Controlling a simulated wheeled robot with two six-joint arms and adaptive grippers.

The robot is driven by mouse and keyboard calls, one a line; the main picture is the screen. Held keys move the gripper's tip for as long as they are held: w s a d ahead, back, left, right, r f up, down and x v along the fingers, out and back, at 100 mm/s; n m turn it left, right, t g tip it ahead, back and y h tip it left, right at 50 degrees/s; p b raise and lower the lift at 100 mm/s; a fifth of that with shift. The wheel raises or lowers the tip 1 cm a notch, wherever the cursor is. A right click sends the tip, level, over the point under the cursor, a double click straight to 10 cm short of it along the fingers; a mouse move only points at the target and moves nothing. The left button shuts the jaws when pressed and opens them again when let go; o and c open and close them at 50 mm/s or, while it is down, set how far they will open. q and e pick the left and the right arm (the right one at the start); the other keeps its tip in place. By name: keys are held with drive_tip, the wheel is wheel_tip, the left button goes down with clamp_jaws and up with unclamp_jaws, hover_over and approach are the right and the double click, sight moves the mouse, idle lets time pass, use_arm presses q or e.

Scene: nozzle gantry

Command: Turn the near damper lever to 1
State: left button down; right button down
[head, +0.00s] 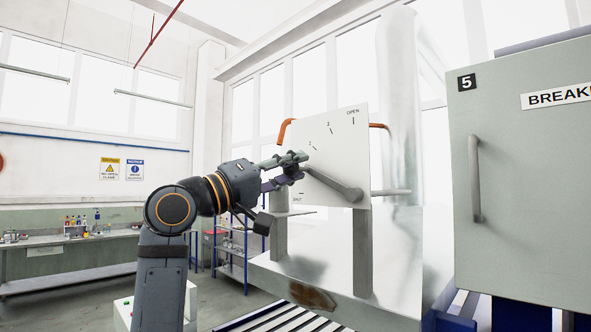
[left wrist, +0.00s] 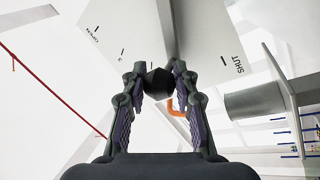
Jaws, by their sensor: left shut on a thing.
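In the left wrist view the lever's dark round end (left wrist: 159,82) sits between the fingertips. The fingers partly hide the lever's tip in the head view. My right gripper is not in view.
A grey cabinet (head: 520,170) with a bar handle stands close on the right. Orange bent bars (head: 285,128) show behind the plate. A grey post (head: 362,250) supports the plate, and a roller conveyor (head: 290,318) lies below. A workbench (head: 70,250) is far left.

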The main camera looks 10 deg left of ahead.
use_arm(q)
drive_tip(key=shift+a+f+n, duration=0.1)
drive_tip(key=shift+f+n, duration=0.25)
drive_tip(key=shift+n, duration=0.15)
drive_tip(key=c, duration=1)
unclamp_jaws()
drive_tip(key=v, duration=1.2)
drive_tip(key=shift+f, duration=0.1)
